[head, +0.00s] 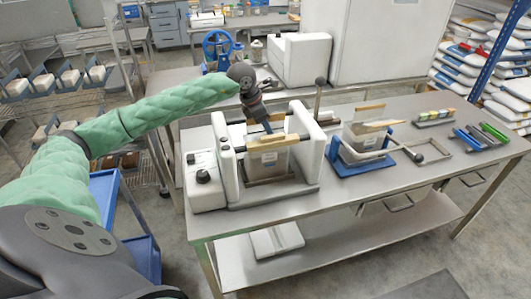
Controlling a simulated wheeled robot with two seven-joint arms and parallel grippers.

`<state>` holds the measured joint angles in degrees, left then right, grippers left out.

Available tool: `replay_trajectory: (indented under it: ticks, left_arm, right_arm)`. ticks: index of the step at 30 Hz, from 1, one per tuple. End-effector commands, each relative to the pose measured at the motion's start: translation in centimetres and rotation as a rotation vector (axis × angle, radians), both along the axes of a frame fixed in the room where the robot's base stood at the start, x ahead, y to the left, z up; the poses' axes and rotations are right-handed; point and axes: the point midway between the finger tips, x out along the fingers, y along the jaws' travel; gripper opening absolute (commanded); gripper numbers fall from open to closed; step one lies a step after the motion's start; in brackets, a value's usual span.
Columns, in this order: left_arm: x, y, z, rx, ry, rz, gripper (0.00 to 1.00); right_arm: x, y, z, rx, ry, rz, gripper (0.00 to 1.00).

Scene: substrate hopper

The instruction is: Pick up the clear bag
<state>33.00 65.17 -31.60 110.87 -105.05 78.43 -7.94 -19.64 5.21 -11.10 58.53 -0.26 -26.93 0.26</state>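A clear bag (268,163) with brownish contents and a small label stands upright between the white side walls of a benchtop machine (228,165). A tan bar (279,142) runs across its top. My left gripper (266,127) reaches in from the left and points down at the top of this bag. Its fingertips are small and close to the bag's upper edge; I cannot tell whether they touch it or are open or shut. A second, similar bag (366,137) stands on a blue stand (358,165) to the right. My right gripper is not in view.
The steel table (330,204) has clear room along its front edge. An upright lever with a dark knob (320,82) rises behind the machine. A metal frame (452,144) and coloured tools (480,135) lie at the right. A blue cart (105,190) stands at the left.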

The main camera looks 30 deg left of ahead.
Motion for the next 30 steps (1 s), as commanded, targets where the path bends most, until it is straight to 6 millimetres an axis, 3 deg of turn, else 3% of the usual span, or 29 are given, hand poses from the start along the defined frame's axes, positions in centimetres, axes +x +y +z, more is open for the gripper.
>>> replay_trajectory:
  ticks: [9,15,30]
  left_arm:
    - [0.00,0.00,-0.17,0.000,0.000,0.000,0.36]
    - [-0.01,0.00,-0.17,0.000,0.000,0.000,0.00]
    - [0.05,0.01,0.30,-0.001,-0.002,0.000,0.00]
  right_arm:
    - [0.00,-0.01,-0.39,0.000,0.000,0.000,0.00]
    - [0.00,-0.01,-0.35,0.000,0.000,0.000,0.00]
    - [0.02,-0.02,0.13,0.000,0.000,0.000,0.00]
